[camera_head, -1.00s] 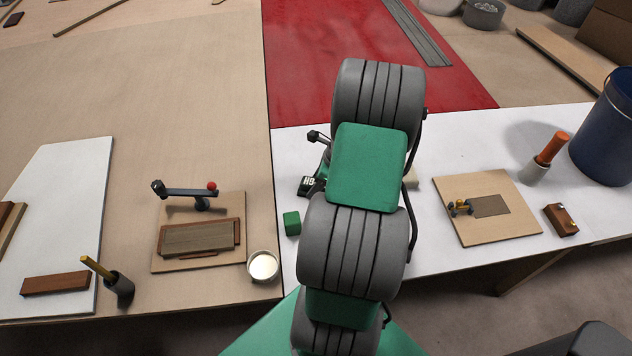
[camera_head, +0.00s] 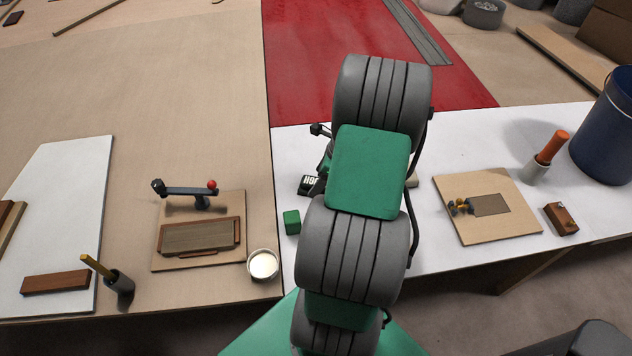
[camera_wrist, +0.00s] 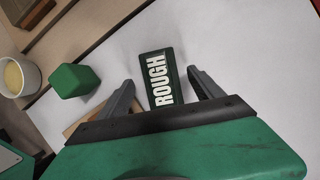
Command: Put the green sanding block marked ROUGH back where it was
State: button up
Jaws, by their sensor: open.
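The green sanding block marked ROUGH (camera_wrist: 158,78) lies on the white table top, lettering up. It sits between the two fingers of my gripper (camera_wrist: 162,80) in the wrist view. The fingers are apart, one on each side of the block, and I see a gap on both sides. In the head view my arm hides most of the block (camera_head: 308,185); only its dark end with a few white letters shows. My gripper is mostly hidden there behind the arm.
A small plain green block (camera_head: 291,222) stands left of the marked block. A round cup with pale contents (camera_head: 263,265) is nearer the front. To the right are a wooden board (camera_head: 480,228), a brown block (camera_head: 561,219), an orange-handled tool (camera_head: 551,147) and a blue bucket (camera_head: 605,128).

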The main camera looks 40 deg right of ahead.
jog(key=v, duration=1)
jog(key=w+a+r+n+g+h, duration=0.15)
jog(key=a+r+n, duration=0.25)
jog(key=a+n, duration=0.45)
jog(key=w+a+r+n+t, duration=0.1)
jog(key=w+a+r+n, duration=0.2)
jog(key=a+n, duration=0.55)
jog(key=s+a+r+n, duration=0.1)
jog(key=s+a+n, duration=0.2)
jog(key=a+n, duration=0.3)
jog(key=s+a+r+n, duration=0.1)
jog(key=s+a+n, duration=0.2)
jog(key=a+n, duration=0.3)
jog(key=shift+a+r+n+h, duration=0.3)
jog(key=shift+a+h, duration=0.15)
jog(key=shift+a, duration=0.05)
jog(key=shift+s, duration=0.1)
